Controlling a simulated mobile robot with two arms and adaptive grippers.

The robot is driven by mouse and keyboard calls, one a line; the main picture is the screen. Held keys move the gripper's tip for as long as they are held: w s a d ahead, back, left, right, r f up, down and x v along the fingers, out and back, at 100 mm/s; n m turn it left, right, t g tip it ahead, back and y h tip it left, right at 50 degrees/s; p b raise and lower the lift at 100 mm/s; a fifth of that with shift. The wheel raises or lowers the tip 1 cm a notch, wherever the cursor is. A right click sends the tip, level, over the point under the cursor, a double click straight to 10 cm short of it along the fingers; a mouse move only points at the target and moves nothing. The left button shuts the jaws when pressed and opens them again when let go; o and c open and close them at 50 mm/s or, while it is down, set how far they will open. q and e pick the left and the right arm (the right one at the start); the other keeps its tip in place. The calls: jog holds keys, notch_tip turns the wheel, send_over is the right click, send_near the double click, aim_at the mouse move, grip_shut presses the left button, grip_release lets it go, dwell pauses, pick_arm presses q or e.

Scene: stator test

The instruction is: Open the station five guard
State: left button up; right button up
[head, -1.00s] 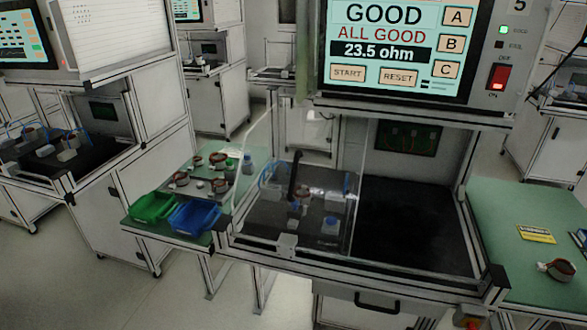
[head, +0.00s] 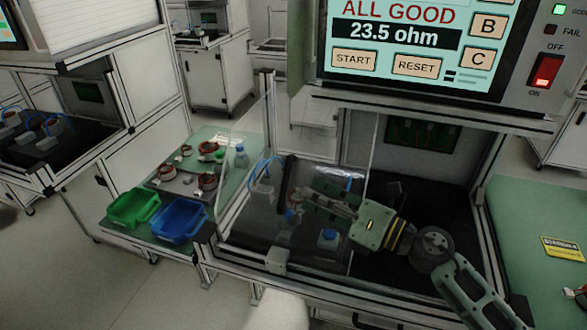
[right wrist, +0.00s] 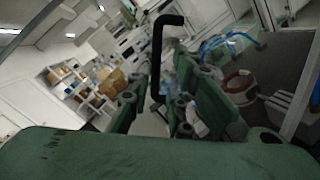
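The station five guard (head: 335,245) is a clear panel across the left half of the station's bay. Its upright black handle (head: 287,178) stands near the panel's left part. My right gripper (head: 306,200) reaches in from the right in front of the guard, its fingers pointing left toward the handle. In the right wrist view the bent black handle (right wrist: 157,60) stands between or just beyond the green fingers (right wrist: 160,100), which are apart; I cannot tell whether they touch it. A stator (right wrist: 238,84) shows beyond. My left gripper is not in view.
A screen (head: 410,45) reading ALL GOOD hangs over the bay. Green (head: 133,208) and blue (head: 180,223) bins sit at left, by a tray of stators (head: 207,182). The bay's right half (head: 420,195) is uncovered. A green side table (head: 530,210) stands at right.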

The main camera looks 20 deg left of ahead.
aim_at(285, 189)
jog(key=shift+w+f+n+g, duration=0.1)
jog(key=shift+f+n+g, duration=0.05)
jog(key=shift+n+g, duration=0.25)
jog(key=shift+a, duration=0.15)
jog(key=shift+s+a+r+p, duration=0.1)
jog(key=shift+a+r+p, duration=0.1)
jog(key=shift+a, duration=0.25)
jog(key=shift+s+a+r+p, duration=0.1)
jog(key=shift+a+r+p, duration=0.1)
jog(key=shift+a, duration=0.2)
jog(key=x, duration=0.3)
jog(key=shift+p, duration=0.35)
jog(key=x, duration=0.3)
jog(key=shift+w+f, duration=0.1)
jog(key=shift+f, duration=0.15)
grip_shut()
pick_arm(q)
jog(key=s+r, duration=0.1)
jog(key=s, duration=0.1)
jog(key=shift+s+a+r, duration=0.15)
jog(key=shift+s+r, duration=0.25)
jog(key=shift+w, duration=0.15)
